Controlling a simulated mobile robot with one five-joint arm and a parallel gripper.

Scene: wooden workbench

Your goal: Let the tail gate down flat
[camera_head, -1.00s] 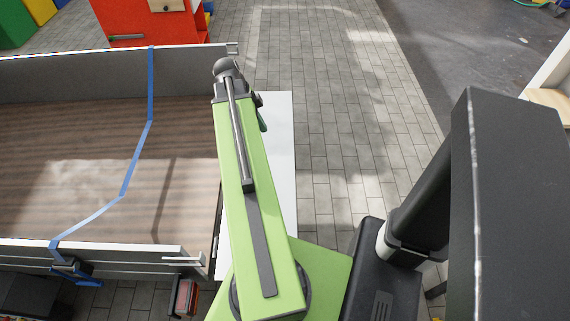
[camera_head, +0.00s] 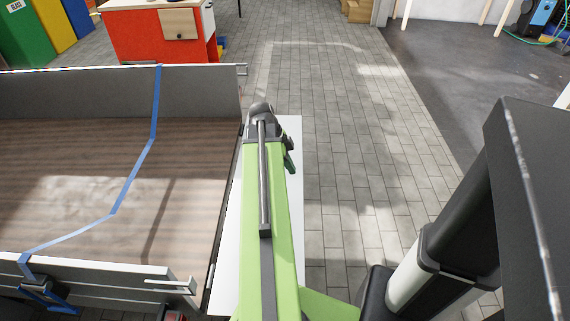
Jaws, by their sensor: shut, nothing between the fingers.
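The tail gate (camera_head: 232,262) is a pale, flat panel at the right end of the cargo bed (camera_head: 85,160). It extends outward beyond the bed's end, and its exact angle is hard to tell from above. My green arm covers much of it.
A blue strap (camera_head: 134,178) lies across the bed and over both side walls. The near side wall (camera_head: 110,272) has a metal latch (camera_head: 172,286) at its end. A red cabinet (camera_head: 150,36) stands beyond the bed. Paved floor (camera_head: 345,150) to the right is clear.

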